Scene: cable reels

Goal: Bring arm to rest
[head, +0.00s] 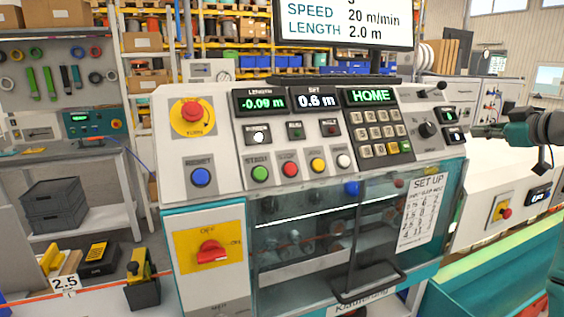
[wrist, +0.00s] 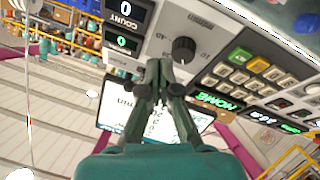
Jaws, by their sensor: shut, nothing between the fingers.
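My gripper (head: 480,131) is at the right in the head view, beside the right end of the machine's control panel (head: 328,158). Its fingers point left toward the panel. In the wrist view my gripper (wrist: 159,68) is shut and empty, with its fingertips in front of the panel near a black knob (wrist: 184,49). I cannot tell whether the fingertips touch the panel. The same knob (head: 427,130) shows in the head view, left of my gripper.
The panel has a red emergency stop (head: 192,112), several coloured buttons and a keypad (head: 380,132). Below are a red switch (head: 211,252) and a clear guard door (head: 345,240). A monitor (head: 335,22) stands behind. Another white machine (head: 505,207) is at the right.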

